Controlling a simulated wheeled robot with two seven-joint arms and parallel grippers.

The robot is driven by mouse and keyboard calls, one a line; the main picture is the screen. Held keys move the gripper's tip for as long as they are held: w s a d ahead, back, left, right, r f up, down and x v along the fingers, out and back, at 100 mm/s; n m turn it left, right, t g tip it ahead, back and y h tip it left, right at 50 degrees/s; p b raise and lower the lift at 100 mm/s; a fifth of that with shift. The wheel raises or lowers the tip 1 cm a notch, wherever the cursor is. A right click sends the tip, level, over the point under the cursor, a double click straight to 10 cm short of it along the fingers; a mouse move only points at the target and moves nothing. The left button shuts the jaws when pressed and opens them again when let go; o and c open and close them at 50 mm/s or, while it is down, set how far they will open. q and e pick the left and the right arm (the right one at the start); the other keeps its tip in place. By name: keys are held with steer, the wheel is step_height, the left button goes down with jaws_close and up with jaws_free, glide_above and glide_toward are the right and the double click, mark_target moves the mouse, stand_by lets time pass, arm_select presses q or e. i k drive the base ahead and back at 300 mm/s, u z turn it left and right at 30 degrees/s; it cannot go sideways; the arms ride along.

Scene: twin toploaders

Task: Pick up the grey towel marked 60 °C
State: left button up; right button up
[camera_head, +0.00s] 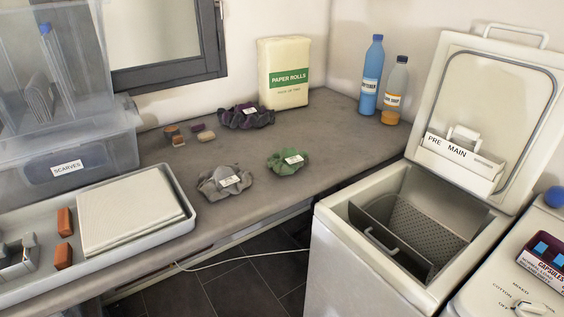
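Three crumpled towels with small white tags lie on the grey counter. The grey towel (223,182) is nearest the counter's front edge, left of the green towel (288,162). The tags are too small to read, so I cannot confirm the 60 °C mark. Neither of my grippers shows in the head view.
A toploader (335,245) with its lid up stands right of the counter (330,125). A tray (180,229), a scarves box (110,157) and small blocks (207,137) are at left. Counter around the green towel is clear.

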mark_target(217, 184)
steer(key=k, duration=1)
steer(key=u, duration=0.8)
steer(key=i, duration=1.45)
steer(key=z, duration=0.45)
